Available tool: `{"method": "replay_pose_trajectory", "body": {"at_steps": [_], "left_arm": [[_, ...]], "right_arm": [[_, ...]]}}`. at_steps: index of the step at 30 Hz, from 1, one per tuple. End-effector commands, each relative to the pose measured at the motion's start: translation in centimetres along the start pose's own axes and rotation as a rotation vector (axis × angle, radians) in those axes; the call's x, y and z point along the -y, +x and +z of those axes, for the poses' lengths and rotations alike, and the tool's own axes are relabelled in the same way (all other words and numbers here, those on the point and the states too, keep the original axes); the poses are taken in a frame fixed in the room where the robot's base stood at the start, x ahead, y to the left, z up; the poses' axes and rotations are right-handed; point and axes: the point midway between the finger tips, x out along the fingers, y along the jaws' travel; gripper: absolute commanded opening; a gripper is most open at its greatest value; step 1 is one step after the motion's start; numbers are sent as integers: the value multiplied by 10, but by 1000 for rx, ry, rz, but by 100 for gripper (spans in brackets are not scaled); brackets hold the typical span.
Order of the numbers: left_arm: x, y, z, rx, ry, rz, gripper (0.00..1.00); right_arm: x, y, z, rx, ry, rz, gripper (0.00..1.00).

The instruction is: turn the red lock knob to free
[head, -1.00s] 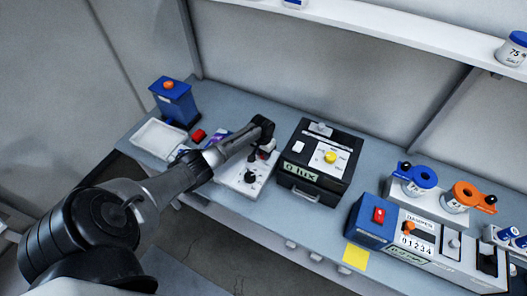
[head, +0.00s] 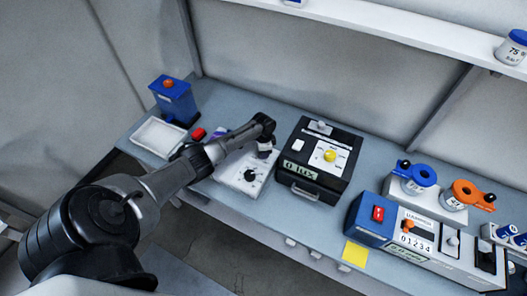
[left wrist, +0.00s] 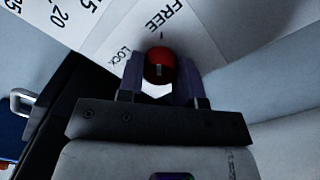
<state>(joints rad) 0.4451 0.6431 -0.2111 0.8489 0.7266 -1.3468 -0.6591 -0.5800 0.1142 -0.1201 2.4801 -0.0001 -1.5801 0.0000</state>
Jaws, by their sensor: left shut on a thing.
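The red lock knob (left wrist: 158,66) sits between the two fingers of my left gripper (left wrist: 158,82) in the left wrist view. The gripper is shut on it. The knob has a pale mark on its face, which lines up roughly with a small tick by the word FREE. The word LOCK is printed to the left of the knob. In the head view, my left gripper (head: 263,153) is down at the back right of the white control box (head: 232,180), and the knob is hidden there. My right gripper is not in view.
A black dial (head: 250,174) is on the white box near the gripper. A black lux meter box (head: 318,165) stands close on the right. A white tray (head: 158,137), red block (head: 198,133) and blue box (head: 173,98) are to the left.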

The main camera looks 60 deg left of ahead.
Motion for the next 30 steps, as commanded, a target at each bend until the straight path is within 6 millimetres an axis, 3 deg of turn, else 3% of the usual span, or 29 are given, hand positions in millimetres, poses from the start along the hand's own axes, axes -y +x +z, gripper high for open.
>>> {"method": "replay_pose_trajectory", "body": {"at_steps": [21,22,30], "left_arm": [[0,0,0,1,66,0,9],[0,0,0,1,66,0,35],[0,0,0,2,65,0,58]], "right_arm": [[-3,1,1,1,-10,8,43],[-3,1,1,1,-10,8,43],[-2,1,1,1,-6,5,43]]}}
